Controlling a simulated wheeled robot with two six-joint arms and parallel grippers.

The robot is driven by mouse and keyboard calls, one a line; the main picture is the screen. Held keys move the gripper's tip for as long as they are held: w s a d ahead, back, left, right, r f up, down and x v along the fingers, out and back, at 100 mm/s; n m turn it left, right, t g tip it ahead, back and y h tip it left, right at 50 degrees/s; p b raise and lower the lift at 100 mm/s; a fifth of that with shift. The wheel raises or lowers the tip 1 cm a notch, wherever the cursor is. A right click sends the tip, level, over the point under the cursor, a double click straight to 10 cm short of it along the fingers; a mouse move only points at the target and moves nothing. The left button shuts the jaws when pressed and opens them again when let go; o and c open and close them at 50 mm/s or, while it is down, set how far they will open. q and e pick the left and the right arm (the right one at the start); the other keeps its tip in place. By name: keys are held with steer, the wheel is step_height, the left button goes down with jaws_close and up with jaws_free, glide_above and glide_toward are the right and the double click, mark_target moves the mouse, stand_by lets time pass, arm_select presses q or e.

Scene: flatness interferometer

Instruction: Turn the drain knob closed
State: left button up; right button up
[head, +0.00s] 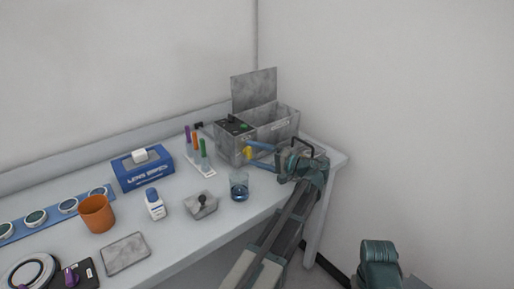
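A grey metal box (228,146) with a dark control panel and a raised lid stands at the back right of the table. A small yellow knob (247,153) sits low on its front side, probably the drain knob.
A glass beaker (239,187) stands just below the left gripper. A rack of coloured tubes (199,158), a grey block with a black knob (201,205), a white bottle (155,207), a blue wipes box (143,170) and an orange cup (96,214) stand further left.

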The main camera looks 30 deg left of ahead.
arm_select(q)
steer(key=s+d, duration=0.4)
steer(key=s, duration=0.3)
steer(key=shift+s+d+r+p, duration=0.2)
steer(key=shift+s+d+p, duration=0.1)
steer(key=shift+d, duration=0.1)
steer(key=s+d+f+m+h+p, duration=0.1)
steer(key=s+d+f+h+p, duration=0.2)
steer(key=d, duration=0.6)
steer(key=s+d+f+m+h+p, duration=0.2)
steer(key=s+d+f+h+p, duration=0.1)
steer(key=s+d+h, duration=0.3)
steer(key=s+d+f+m+h+p, duration=0.2)
steer(key=s+d+h+p, duration=0.3)
steer(key=d, duration=0.8)
steer(key=shift+s+f+h, duration=0.3)
steer(key=shift+f+h, duration=0.45)
steer(key=shift+h, duration=0.45)
